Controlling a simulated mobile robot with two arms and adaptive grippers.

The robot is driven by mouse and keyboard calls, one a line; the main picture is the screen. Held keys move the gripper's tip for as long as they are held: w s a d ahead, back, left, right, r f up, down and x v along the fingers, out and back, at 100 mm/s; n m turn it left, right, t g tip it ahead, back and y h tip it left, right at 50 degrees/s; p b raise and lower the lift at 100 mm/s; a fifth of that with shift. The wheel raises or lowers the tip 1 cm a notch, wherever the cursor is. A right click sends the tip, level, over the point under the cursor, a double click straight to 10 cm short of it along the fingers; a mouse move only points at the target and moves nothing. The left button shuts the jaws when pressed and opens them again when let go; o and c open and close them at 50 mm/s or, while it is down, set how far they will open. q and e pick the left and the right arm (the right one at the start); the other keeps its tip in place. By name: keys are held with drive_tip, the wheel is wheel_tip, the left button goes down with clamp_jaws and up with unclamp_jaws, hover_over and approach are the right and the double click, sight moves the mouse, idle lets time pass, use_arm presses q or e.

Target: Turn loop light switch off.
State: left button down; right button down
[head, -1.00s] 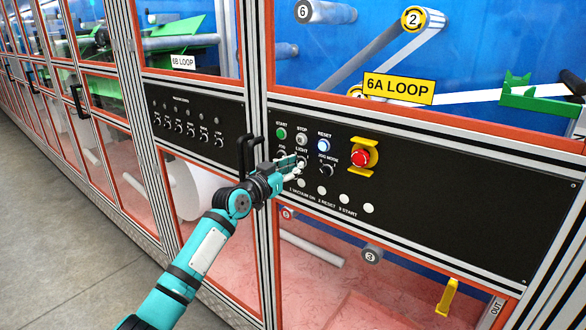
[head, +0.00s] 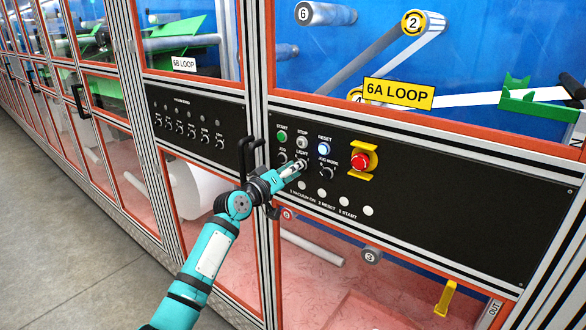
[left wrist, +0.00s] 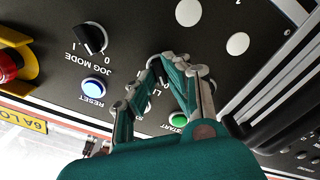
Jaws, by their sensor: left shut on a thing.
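The loop light switch is a small knob under the LIGHT label on the black 6A LOOP control panel (head: 440,215). My left gripper (head: 301,165) is at the knob in the head view, its fingers closed around it. The left wrist view shows the fingertips (left wrist: 166,58) together at the panel, just beside the partly covered LIGHT label. My right gripper is in neither view.
Close by are the green START button (head: 282,137), the lit RESET button (head: 323,148), the JOG MODE knob (head: 327,172) and the red emergency stop (head: 361,160) in its yellow guard. Black door handles (head: 250,155) stand out left of the panel.

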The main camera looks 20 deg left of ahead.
use_arm(q)
drive_tip(key=shift+f+n, duration=0.1)
drive_tip(key=shift+n, duration=0.2)
drive_tip(key=c, duration=1.4)
unclamp_jaws()
drive_tip(key=shift+o, duration=0.2)
drive_tip(key=v, duration=1.2)
